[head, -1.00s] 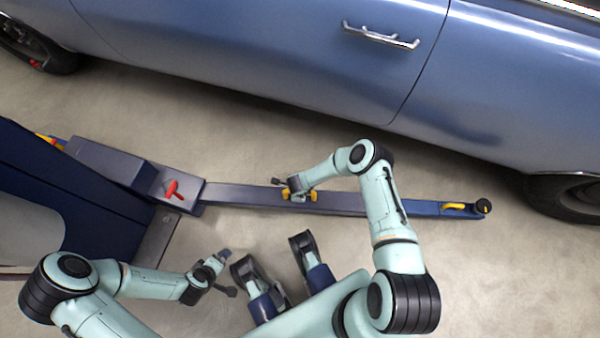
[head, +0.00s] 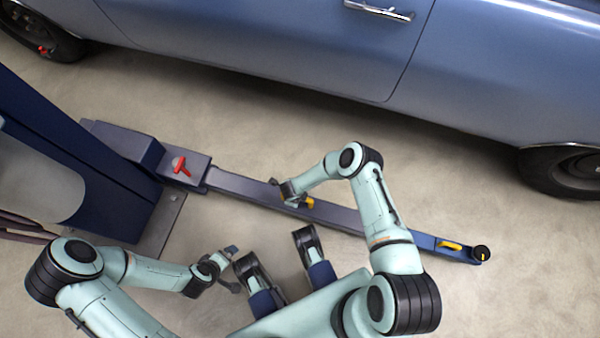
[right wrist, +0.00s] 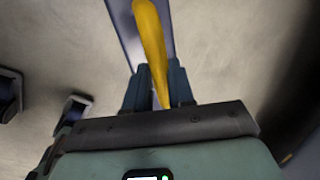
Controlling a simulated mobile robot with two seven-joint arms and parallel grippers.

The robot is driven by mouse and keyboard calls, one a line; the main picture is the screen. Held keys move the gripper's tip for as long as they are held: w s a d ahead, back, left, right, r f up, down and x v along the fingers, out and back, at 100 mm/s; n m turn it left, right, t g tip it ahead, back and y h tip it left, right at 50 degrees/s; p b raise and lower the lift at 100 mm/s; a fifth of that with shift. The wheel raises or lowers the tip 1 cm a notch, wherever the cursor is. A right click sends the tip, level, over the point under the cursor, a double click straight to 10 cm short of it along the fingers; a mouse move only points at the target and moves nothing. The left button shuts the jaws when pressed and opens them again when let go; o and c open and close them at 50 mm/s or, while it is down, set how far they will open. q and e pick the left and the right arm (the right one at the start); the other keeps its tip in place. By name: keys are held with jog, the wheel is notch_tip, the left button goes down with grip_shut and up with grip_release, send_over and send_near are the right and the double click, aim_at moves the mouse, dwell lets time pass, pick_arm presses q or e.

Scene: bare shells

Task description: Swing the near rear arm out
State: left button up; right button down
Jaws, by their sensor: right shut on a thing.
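The near rear arm (head: 340,216) is a long grey-blue beam low over the floor. It runs from the lift post at left to a round black pad (head: 481,253) at its right end, roughly parallel to the car's lower edge. My right gripper (head: 296,197) is at a yellow handle (head: 310,202) on the beam. In the right wrist view the yellow handle (right wrist: 150,45) passes between the fingers, which are shut on it. My left gripper (head: 230,268) is open and empty, below the beam and apart from it.
The blue car (head: 270,45) stands beyond the arm, with clear floor between. The dark blue lift post (head: 110,195) and its base plate stand at left. A red lever (head: 180,167) sits at the arm's root, and a second yellow handle (head: 450,245) is near the pad.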

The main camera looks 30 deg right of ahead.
pick_arm(q)
jog(key=shift+d, duration=0.1)
pick_arm(e)
jog(key=shift+s+a, duration=0.4)
jog(key=shift+a, duration=0.2)
jog(key=c, duration=1)
grip_release()
pick_arm(q)
jog(key=shift+s, duration=0.1)
pick_arm(e)
jog(key=shift+o, duration=0.2)
jog(key=shift+w+d, duration=0.1)
jog(key=shift+d, duration=0.1)
pick_arm(q)
jog(key=shift+r, duration=0.1)
jog(key=s+d+r+g+h+p, duration=0.1)
jog(key=s+d+r+g+p, duration=0.1)
jog(key=s, duration=0.5)
notch_tip(320, 180, up, 3)
jog(key=d+p, duration=0.1)
jog(key=p, duration=0.1)
jog(key=shift+d+r+m+p, duration=0.2)
jog(key=shift+m+p, duration=0.1)
jog(key=shift+p, duration=0.05)
pick_arm(e)
jog(key=v, duration=1.3)
jog(key=shift+r, duration=0.2)
